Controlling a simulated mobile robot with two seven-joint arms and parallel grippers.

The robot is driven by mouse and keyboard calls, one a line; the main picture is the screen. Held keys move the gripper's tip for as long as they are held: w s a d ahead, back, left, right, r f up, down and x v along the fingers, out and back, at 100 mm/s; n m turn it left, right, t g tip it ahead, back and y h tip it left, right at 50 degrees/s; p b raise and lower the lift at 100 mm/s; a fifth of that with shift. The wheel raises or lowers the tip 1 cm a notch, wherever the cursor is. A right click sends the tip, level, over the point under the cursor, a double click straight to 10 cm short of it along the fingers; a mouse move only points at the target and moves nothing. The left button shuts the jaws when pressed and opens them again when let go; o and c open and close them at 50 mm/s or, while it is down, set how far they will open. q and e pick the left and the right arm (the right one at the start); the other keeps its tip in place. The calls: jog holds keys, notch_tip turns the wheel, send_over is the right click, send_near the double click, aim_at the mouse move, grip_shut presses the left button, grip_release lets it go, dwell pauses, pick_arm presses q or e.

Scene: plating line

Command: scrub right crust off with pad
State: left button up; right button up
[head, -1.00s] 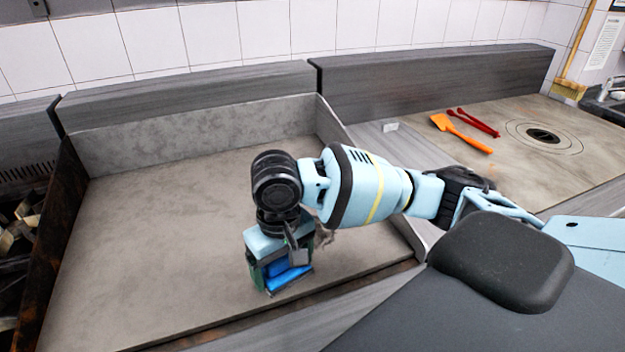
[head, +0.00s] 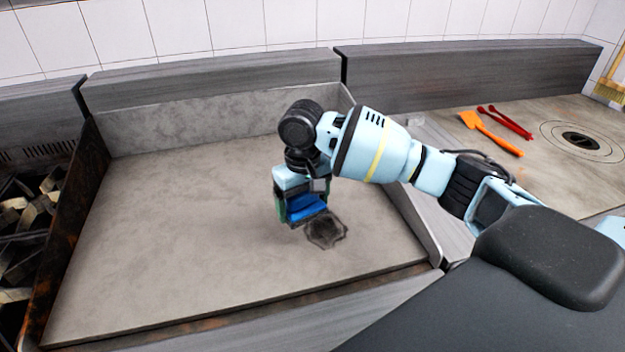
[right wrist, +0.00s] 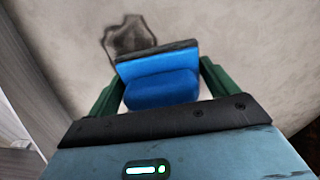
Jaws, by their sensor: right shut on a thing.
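A dark, irregular crust (head: 325,230) lies on the grey griddle plate (head: 180,220), right of its middle. In the right wrist view the crust (right wrist: 128,36) shows just beyond the pad. My right gripper (head: 302,215) is shut on the blue pad (head: 308,208), which has a dark lower layer. The pad (right wrist: 160,88) sits between the green fingers in the right wrist view. It is beside the crust, on its left and far side in the head view. Whether the pad touches the plate I cannot tell. My left gripper is out of view.
Raised grey walls edge the griddle at the back and sides. An orange spatula (head: 490,133) and red tongs (head: 508,123) lie on the right counter near a round burner (head: 581,141).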

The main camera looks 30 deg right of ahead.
jog(key=w+d, duration=0.5)
jog(key=shift+w+d, duration=0.3)
jog(key=shift+d, duration=0.05)
jog(key=shift+f, duration=0.15)
